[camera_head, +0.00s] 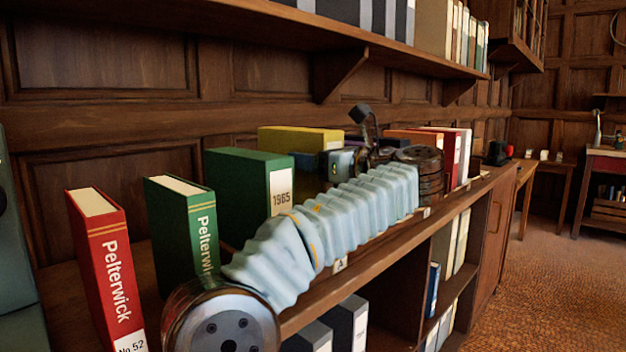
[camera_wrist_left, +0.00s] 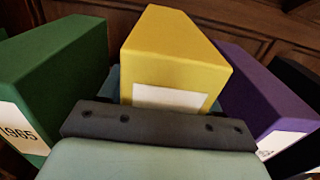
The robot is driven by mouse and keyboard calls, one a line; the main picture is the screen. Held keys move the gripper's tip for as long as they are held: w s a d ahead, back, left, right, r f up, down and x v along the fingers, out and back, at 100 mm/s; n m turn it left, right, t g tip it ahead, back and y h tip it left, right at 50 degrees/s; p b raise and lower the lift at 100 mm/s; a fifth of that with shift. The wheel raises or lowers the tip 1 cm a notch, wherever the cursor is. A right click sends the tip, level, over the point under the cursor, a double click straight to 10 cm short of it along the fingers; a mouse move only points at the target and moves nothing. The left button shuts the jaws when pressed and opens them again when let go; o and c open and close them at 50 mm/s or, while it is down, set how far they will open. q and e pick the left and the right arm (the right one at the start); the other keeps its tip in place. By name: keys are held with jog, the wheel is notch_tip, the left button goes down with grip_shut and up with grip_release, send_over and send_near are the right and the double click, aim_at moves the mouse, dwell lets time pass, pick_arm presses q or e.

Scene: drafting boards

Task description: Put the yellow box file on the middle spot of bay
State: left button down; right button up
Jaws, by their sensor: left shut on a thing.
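The yellow box file (camera_head: 300,138) stands on the long shelf top against the panelled wall, between other files. In the left wrist view the yellow box file (camera_wrist_left: 175,55) fills the middle, with its white label facing me. My left gripper (camera_head: 335,163) is shut on it from the front; in the wrist view the dark gripper (camera_wrist_left: 155,125) hides its lower part. I cannot tell whether the file's base touches the shelf. My ribbed left arm hides much of the shelf. My right gripper is not in view.
A green box file (camera_head: 240,190) marked 1965 stands left of the yellow one; a purple file (camera_wrist_left: 262,95) stands to its right. Red (camera_head: 105,265) and green (camera_head: 185,230) Pelterwick books are nearer. Orange and red files (camera_head: 455,155) stand farther along. An upper shelf (camera_head: 300,35) overhangs.

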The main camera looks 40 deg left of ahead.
aim_at(313, 176)
pick_arm(q)
jog(key=shift+f+b, duration=0.4)
jog(key=shift+f, duration=1.2)
jog(key=shift+c, duration=1.1)
grip_release()
jog(key=s+d, duration=0.1)
jog(key=d, duration=1.1)
